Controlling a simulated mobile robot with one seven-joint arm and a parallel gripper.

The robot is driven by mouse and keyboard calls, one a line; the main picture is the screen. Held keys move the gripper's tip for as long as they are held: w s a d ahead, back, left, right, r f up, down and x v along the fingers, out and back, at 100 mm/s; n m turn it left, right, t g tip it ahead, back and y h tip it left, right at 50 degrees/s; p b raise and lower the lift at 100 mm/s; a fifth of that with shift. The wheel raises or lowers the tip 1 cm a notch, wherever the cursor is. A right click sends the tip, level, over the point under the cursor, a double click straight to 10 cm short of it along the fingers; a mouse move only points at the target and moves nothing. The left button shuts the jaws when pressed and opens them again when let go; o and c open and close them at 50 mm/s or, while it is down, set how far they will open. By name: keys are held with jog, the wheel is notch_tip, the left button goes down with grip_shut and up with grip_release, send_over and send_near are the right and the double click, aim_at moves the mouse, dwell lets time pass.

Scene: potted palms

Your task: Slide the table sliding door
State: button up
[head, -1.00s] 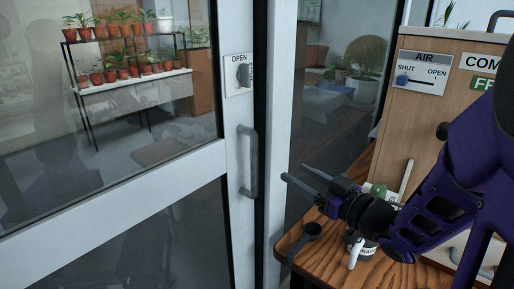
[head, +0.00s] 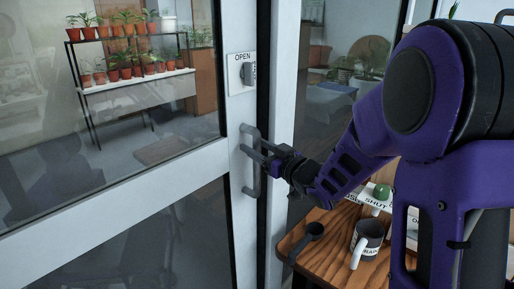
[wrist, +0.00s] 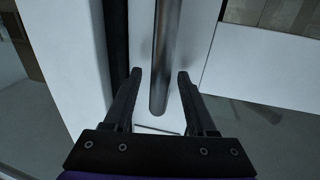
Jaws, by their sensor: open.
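The sliding door is a pale grey frame (head: 213,172) with large glass panes, at the left in the head view. Its grey vertical handle (head: 250,184) is on the frame's right upright. The handle also shows in the wrist view (wrist: 165,60) as a round metal bar with its end between my fingers. My gripper (head: 258,154) is open at the handle, with one finger on each side of the bar. In the wrist view a gap shows between the bar and each finger (wrist: 160,75). No contact is visible.
A switch plate marked OPEN (head: 242,74) is above the handle. A wooden table (head: 325,262) at the lower right holds a black scoop (head: 309,236) and a dark mug (head: 368,238). A plant shelf (head: 132,80) stands behind the glass.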

grip_shut()
dwell(0.3)
dwell(1.1)
